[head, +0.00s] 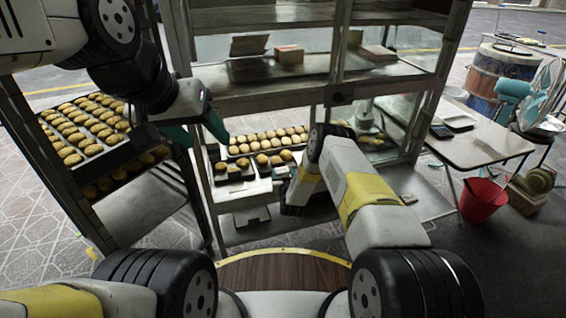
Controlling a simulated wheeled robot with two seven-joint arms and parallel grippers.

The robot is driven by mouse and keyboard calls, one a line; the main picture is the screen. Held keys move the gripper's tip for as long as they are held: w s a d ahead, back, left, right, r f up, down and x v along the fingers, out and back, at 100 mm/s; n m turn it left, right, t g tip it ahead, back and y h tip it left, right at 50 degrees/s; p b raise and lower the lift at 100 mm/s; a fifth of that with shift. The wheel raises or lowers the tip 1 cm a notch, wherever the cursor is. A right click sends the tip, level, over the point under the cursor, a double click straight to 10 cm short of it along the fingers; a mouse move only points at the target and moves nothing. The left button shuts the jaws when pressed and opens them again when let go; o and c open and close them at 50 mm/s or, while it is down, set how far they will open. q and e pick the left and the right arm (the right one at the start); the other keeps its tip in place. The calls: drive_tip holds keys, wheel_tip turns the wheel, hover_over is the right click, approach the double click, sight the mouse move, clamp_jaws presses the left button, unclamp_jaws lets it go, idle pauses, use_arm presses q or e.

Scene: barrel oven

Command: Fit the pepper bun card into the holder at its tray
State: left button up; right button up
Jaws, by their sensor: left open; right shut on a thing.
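My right gripper (284,178) is shut at the front edge of the display shelf, low in front of the bun trays. What it grips is small and mostly hidden by the gripper; I take it to be the pepper bun card, but its face cannot be read. Trays of buns (268,141) stand on this shelf, with darker-topped buns (234,171) at the front left. The card holder cannot be made out clearly. My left gripper (197,128) is open and empty, left of the shelf and above its bun trays.
A rack with a big tray of buns (95,130) stands at the left. At the right are a table (480,146), a red bucket (482,199) and a barrel oven (502,70). The frame's posts flank the shelf opening.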

drive_tip(key=shift+f, duration=0.85)
drive_tip(key=shift+f, duration=0.6)
drive_tip(key=o, duration=1.5)
drive_tip(key=shift+d, duration=0.1)
drive_tip(key=shift+s+a+f, duration=0.1)
drive_tip(key=shift+s+a, duration=0.05)
drive_tip(key=shift+a, duration=0.15)
drive_tip(key=r+v, duration=0.1)
drive_tip(key=v, duration=1.1)
drive_tip(key=shift+d, duration=0.2)
drive_tip(key=shift+r, duration=0.15)
